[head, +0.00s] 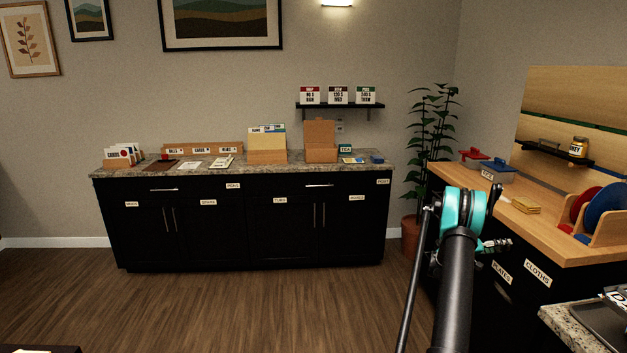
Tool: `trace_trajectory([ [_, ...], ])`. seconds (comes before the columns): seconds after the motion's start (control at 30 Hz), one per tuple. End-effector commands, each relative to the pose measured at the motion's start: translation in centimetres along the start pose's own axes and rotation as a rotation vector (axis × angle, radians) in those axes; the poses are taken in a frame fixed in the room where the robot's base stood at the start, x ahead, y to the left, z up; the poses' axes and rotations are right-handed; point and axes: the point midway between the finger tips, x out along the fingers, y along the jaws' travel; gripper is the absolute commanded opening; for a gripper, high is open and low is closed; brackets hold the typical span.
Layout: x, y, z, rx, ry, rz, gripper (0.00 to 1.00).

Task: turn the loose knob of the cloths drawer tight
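The cloths drawer is in the dark cabinet at the right, under the wooden counter. Its white CLOTHS label (537,273) is readable. I cannot make out its loose knob on the dark front. My arm, black with a teal joint, rises in front of the cabinet to the left of the label. A small grey metal part (497,245) shows just right of the arm, near the counter's lower edge. It seems to belong to my gripper, but its fingers are too small and hidden to read as open or shut.
The PLATES label (501,271) is left of CLOTHS. A stone-topped surface (565,325) is close at lower right. Wooden floor (250,310) is open at left.

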Motion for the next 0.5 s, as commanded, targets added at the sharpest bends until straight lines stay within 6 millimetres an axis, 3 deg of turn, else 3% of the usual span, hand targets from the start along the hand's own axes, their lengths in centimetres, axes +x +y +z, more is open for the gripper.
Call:
trace_trajectory([
  [0.23,-0.03,-0.02,0.0,-0.034,0.0,0.0,0.55],
  [0.5,-0.04,-0.03,-0.01,-0.328,0.0,0.0,0.55],
])
